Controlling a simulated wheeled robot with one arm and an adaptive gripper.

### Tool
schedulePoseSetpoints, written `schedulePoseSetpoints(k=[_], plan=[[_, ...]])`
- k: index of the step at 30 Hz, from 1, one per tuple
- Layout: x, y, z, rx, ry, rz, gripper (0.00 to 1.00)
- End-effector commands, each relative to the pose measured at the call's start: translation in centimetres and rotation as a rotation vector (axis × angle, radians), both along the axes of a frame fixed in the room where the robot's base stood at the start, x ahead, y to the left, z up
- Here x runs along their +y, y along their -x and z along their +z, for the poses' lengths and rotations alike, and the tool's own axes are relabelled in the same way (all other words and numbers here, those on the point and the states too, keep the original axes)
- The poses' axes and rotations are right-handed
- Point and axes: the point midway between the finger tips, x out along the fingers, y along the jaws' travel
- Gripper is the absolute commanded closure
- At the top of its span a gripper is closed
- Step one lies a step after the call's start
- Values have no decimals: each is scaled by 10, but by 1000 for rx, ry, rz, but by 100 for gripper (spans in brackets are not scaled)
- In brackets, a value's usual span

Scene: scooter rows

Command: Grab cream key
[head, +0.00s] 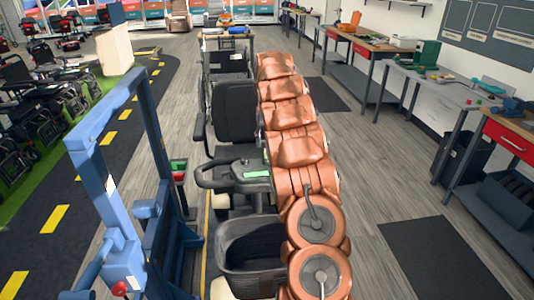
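I cannot make out a cream key anywhere in the head view. If it is there, it is too small or hidden. A dark mobility scooter stands near the middle, with a black seat (235,112), a control tiller (235,176) with a pale green panel, and a black basket (255,258) at its near end. I see no key clearly on the tiller. My gripper is not in view.
A copper-coloured row of rounded forms (298,150) runs beside the scooter; I cannot tell what they are. A blue frame (95,150) stands left. Workbenches with small items (430,85) line the right wall. Floor between row and benches (375,160) is clear, with dark mats (440,258).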

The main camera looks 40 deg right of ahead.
Motion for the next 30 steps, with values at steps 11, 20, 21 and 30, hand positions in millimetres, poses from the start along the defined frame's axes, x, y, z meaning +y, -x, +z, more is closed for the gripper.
schedulePoseSetpoints(k=[11,20,21,30], plan=[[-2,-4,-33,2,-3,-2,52],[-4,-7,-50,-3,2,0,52],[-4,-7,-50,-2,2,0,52],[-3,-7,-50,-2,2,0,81]])
